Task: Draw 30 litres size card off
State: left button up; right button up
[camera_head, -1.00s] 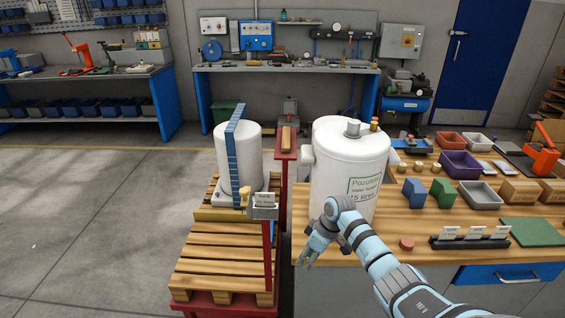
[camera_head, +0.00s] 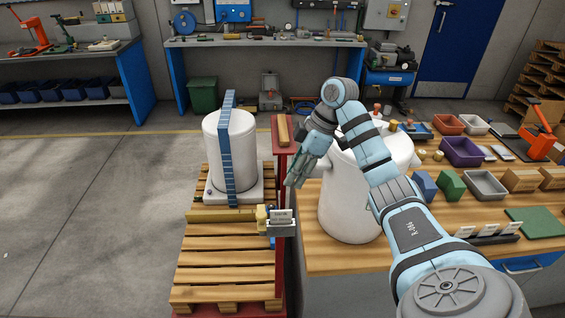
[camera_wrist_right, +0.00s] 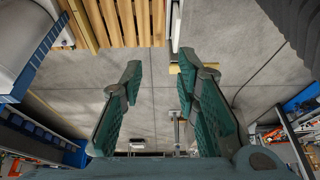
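A dark rack with several white cards (camera_head: 487,233) lies on the bench at the right, also unreadable. The large white tank (camera_head: 345,205) stands on the bench, partly behind my right arm; no label shows on its visible part. A smaller white tank (camera_head: 209,140) with a blue strap stands on the pallet. My right gripper (camera_head: 297,172) is above the gap between trolley and bench, left of the large tank. Its fingers (camera_wrist_right: 160,72) are apart and empty. My left gripper is not in view.
The wooden pallet (camera_head: 225,273) sits on a red trolley with a red post (camera_head: 281,170). The wooden bench (camera_head: 335,257) also holds blue and green blocks, a purple bin (camera_head: 461,152) and a green mat (camera_head: 535,222). The floor left of the trolley is clear.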

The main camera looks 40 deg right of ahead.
jog(key=b, duration=0.4)
send_over(281, 213)
jog(key=d, duration=0.3)
notch_tip(281, 213, down, 6)
jog(key=s+a+f, duration=0.2)
jog(key=f, duration=0.1)
jog(key=shift+s+a+f, duration=0.2)
jog(key=shift+s+f, duration=0.05)
jog(key=w+f, duration=0.2)
jog(key=shift+w+a+f, duration=0.2)
jog(key=shift+w+a, duration=0.1)
jog(key=shift+w+f, duration=0.35)
jog(key=shift+w, duration=0.25)
jog(key=shift+s+d+r, duration=0.1)
jog(key=shift+s, duration=0.15)
jog(key=shift+s+r, duration=0.15)
jog(key=shift+s, duration=0.1)
jog(key=c, duration=0.4)
jog(key=shift+s+r, duration=0.1)
jog(key=shift+s, duration=0.1)
jog(key=shift+c, duration=1.4)
grip_shut()
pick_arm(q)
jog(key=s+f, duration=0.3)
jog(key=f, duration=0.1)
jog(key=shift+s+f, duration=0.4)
pick_arm(e)
jog(key=shift+w, duration=0.15)
